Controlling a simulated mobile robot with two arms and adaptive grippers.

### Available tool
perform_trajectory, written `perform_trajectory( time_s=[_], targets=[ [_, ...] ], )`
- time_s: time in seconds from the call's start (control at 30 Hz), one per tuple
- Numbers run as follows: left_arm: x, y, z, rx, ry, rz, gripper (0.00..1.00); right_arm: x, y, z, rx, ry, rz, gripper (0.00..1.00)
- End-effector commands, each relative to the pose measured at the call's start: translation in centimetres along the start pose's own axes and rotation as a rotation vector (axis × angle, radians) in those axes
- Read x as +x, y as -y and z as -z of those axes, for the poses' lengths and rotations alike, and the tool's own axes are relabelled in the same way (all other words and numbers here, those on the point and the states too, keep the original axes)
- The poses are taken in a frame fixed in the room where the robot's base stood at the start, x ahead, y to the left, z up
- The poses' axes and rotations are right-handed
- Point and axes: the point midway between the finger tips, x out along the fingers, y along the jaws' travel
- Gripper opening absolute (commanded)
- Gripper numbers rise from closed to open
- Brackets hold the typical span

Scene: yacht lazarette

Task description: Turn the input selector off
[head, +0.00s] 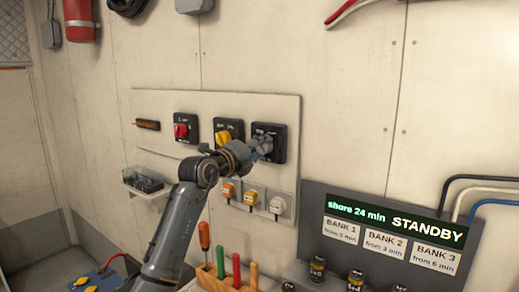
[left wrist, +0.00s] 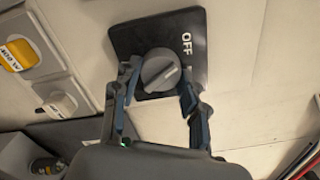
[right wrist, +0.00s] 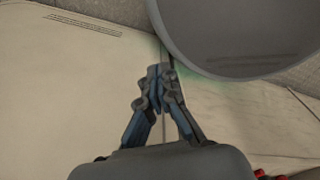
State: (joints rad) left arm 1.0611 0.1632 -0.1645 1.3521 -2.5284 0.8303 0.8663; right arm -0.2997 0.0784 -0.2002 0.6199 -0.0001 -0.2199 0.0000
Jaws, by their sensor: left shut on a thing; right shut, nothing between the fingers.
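Three rotary switches sit on a pale wall panel: a red knob (head: 181,130), a yellow knob (head: 224,138) and a grey knob on a black plate (head: 279,143) at the right. Their small labels are not readable in the head view. My left gripper (head: 256,148) is at the grey knob. In the left wrist view its fingers (left wrist: 158,82) are shut on the grey knob (left wrist: 158,68), one on each side. The word OFF shows on the black plate (left wrist: 128,36), to the right of the knob. My right gripper (right wrist: 160,72) is shut and empty, away from the panel.
Below the switches are several small plugs or sockets (head: 250,198). A grey console with a STANDBY display (head: 395,220) stands at lower right. A rack of coloured-handled tools (head: 228,278) is below. A small shelf (head: 146,184) juts out at left.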

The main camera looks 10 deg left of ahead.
Motion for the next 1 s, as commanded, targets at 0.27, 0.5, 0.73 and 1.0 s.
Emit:
perform_trajectory(
  time_s=[0.27,0.5,0.73,1.0],
  targets=[
    [0.0,0.1,-0.1,0.000,0.001,0.001,0.66,0.0,0.0,0.0,0.000,0.000,0.000,0.00],
    [-0.2,0.0,0.0,0.001,0.001,0.001,0.66,0.0,-0.5,-0.2,-0.002,0.002,-0.005,0.00],
    [-2.6,0.0,-0.1,0.003,0.003,0.002,0.66,0.0,-0.2,-0.1,-0.001,0.001,-0.003,0.00],
    [-7.9,-0.1,-0.1,0.003,0.003,0.001,0.66,0.0,-0.1,-0.1,0.000,0.001,-0.002,0.00]
  ],
)
